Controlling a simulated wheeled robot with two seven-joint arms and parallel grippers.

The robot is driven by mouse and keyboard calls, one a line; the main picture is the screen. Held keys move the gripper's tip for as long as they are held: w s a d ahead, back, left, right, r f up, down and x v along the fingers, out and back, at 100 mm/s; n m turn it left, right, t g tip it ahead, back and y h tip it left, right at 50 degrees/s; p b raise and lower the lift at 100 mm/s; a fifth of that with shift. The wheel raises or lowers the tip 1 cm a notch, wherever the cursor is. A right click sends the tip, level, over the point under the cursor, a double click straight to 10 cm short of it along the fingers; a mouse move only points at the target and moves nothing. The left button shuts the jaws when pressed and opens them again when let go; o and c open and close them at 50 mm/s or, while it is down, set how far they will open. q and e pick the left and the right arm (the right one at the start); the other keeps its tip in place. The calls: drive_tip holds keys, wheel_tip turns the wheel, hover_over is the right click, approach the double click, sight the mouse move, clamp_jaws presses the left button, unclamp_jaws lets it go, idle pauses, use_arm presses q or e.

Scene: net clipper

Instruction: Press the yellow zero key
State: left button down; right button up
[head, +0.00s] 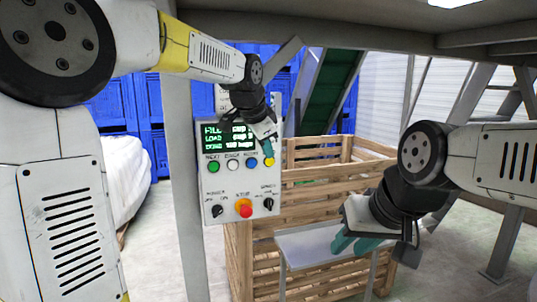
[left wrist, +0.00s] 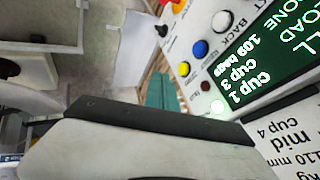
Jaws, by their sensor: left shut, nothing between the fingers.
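The grey control panel (head: 240,185) faces me in the head view, with a row of green, white, blue and yellow keys under a lit screen (head: 229,137). The yellow key (head: 269,161) is at the right end of the row. It also shows in the left wrist view (left wrist: 184,69), beside the blue key (left wrist: 200,48). My left gripper (head: 268,146) is shut and empty, its teal fingertips just above the yellow key in the head view. In the left wrist view, the fingers (left wrist: 165,92) end close to that key; I cannot tell whether they touch. My right gripper (head: 354,243) appears open and empty.
A red knob (head: 244,208) on a yellow base and two black switches sit low on the panel. A slatted wooden crate (head: 300,245) stands behind and right of it. A grey post is at the panel's left. A metal ledge (head: 310,243) lies near my right gripper.

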sight(270, 163)
use_arm(q)
drive_tip(key=x, duration=0.3)
drive_tip(key=w+x, duration=0.1)
drive_tip(key=x, duration=0.2)
drive_tip(key=a+r+x, duration=0.1)
drive_tip(key=x, duration=0.3)
drive_tip(key=shift+w+a, duration=0.1)
drive_tip(key=shift+w, duration=0.25)
drive_tip(key=shift+w+a, duration=0.2)
drive_tip(key=shift+w, duration=0.4)
